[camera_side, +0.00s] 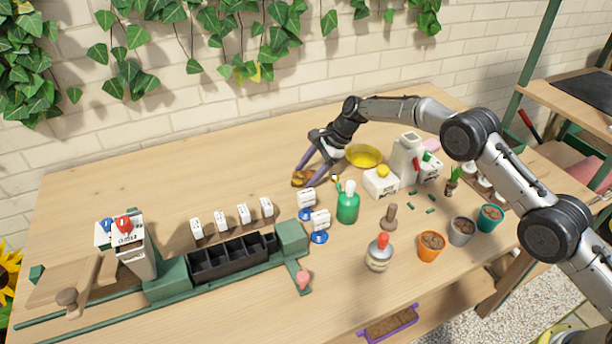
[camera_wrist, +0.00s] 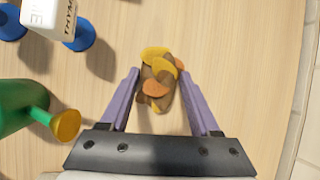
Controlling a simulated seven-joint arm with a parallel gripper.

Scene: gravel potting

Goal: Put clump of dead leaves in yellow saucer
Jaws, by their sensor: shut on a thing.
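The clump of dead leaves (camera_side: 298,181), brown with orange and yellow leaves, is at my fingertips at the back middle of the table. In the wrist view the clump (camera_wrist: 160,80) lies between the two purple fingers. My gripper (camera_side: 304,180) is shut on it and points down; in the wrist view the fingers (camera_wrist: 160,88) flank it on both sides. I cannot tell whether the clump touches the table. The yellow saucer (camera_side: 363,151) stands to the right of my gripper, a short way off, and looks empty; the wrist view does not show it.
A green watering can (camera_side: 348,205) stands just in front of my gripper; it also shows in the wrist view (camera_wrist: 18,108). White labelled blocks (camera_side: 306,197) on blue discs stand nearby. A white box (camera_side: 381,182) and jug (camera_side: 407,160) stand near the saucer.

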